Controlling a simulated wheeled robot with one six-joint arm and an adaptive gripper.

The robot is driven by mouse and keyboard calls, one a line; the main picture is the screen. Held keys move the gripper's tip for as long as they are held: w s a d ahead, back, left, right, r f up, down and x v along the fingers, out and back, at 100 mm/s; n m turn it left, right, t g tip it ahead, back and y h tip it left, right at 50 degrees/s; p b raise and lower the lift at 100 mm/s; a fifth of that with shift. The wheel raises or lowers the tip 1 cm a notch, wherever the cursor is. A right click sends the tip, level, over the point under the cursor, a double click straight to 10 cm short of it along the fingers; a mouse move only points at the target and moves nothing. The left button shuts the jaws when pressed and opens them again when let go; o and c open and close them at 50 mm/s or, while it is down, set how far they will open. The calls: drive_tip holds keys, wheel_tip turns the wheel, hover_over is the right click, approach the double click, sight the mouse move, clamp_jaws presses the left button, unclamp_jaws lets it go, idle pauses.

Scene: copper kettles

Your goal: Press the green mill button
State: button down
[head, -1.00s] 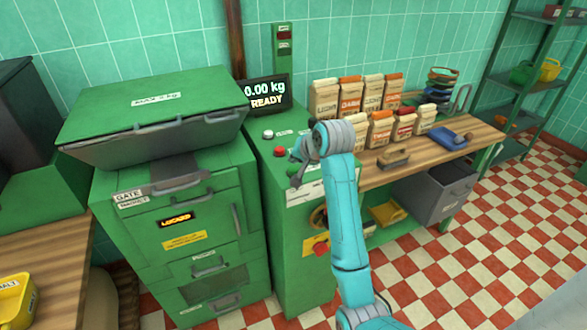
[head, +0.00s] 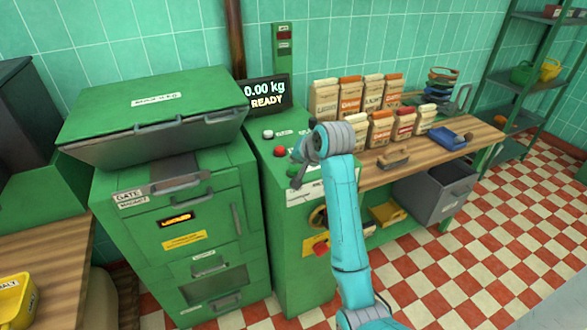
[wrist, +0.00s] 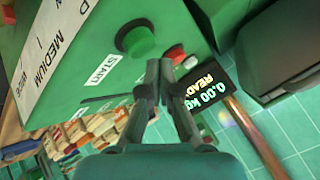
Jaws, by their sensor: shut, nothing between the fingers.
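The green button (wrist: 137,38) sits in a dark collar on the top of the green mill cabinet (head: 300,255), beside a white START label (wrist: 103,69). My gripper (wrist: 160,66) is shut and empty. In the wrist view its fingertips lie just beside the green button, between it and a red button (wrist: 174,56). I cannot tell whether the fingertips touch anything. In the head view my gripper (head: 296,184) is over the front of the cabinet top and mostly hides the green button.
The red button (head: 280,152) and a pale button (head: 268,134) stand farther back. The display (head: 265,94) reads 0.00 kg READY. A large green lidded machine (head: 170,220) stands close on the left. A wooden bench (head: 460,150) with paper bags is on the right.

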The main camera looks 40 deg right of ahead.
sight(295, 169)
drive_tip(key=shift+f, duration=0.1)
idle(0.5)
drive_tip(key=shift+f, duration=0.35)
drive_tip(key=shift+f, duration=0.5)
idle(1.0)
drive_tip(key=shift+r, duration=0.95)
drive_tip(key=shift+r, duration=0.1)
drive_tip(key=shift+r, duration=2.4)
